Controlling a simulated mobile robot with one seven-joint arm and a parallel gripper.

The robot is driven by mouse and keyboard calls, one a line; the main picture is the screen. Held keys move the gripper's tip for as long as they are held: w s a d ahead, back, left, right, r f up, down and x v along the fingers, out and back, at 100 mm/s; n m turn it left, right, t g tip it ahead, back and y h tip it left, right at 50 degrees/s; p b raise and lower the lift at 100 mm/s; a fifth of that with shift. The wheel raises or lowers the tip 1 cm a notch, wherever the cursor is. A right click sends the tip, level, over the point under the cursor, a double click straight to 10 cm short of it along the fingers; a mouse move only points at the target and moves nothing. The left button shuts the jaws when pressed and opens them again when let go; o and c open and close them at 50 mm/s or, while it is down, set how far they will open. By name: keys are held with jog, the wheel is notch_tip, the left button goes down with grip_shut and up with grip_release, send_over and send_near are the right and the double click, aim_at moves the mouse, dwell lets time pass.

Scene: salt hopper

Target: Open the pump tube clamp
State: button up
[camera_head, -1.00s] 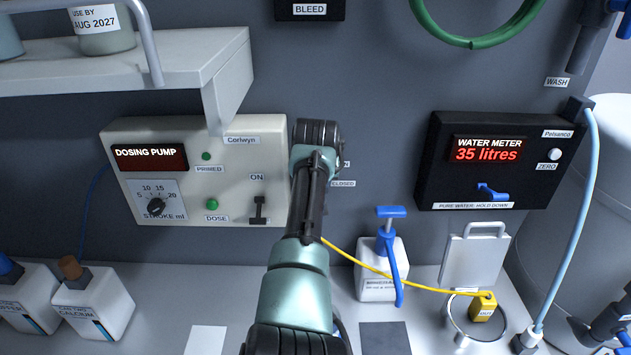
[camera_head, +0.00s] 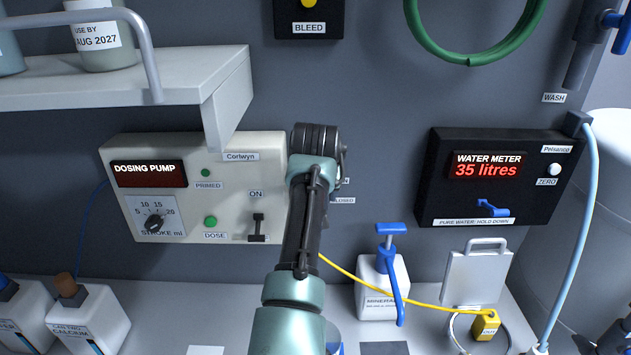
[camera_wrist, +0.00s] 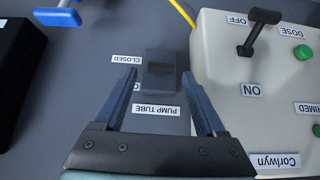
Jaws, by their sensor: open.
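The pump tube clamp (camera_wrist: 160,68) is a small dark block on the grey wall in the wrist view, with a recess in its face. A PUMP TUBE label (camera_wrist: 157,110) sits by it, and a CLOSED label (camera_wrist: 127,59) and a partly covered label are at its left. My gripper (camera_wrist: 159,72) is open, its two fingers on either side of the block with gaps showing. Whether the fingertips touch the wall I cannot tell. In the head view my wrist (camera_head: 316,140) hides the clamp.
The dosing pump (camera_head: 270,160), with its ON switch, stands close left of my wrist. A shelf (camera_head: 228,100) juts out above it. The water meter (camera_head: 435,180) is at the right. A yellow tube (camera_head: 350,274) runs below to a yellow block (camera_head: 486,325). A mineral bottle (camera_head: 372,300) stands below.

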jog(key=b+v, duration=0.3)
jog(key=v, duration=0.6)
jog(key=shift+s+r, duration=0.2)
jog(key=shift+r, duration=0.05)
jog(key=shift+r, duration=0.1)
jog(key=s+d+r+t+h, duration=0.1)
jog(key=s+d+r+t, duration=0.15)
jog(key=r+t, duration=0.45)
jog(key=s+d+r+t+h, duration=0.1)
jog(key=s+r+t, duration=0.25)
jog(key=r, duration=0.55)
jog(key=s+a+r+t+y, duration=0.1)
jog(key=s+r+t, duration=0.3)
jog(key=s, duration=0.6)
jog(key=s+a+r+t+y, duration=0.1)
jog(key=s+a+r+t, duration=0.1)
jog(key=s+r+t, duration=0.3)
jog(key=s+r+b, duration=0.1)
jog(key=s+r, duration=0.2)
jog(key=s, duration=0.2)
jog(key=shift+s+a, duration=0.25)
jog(key=shift+a, duration=0.05)
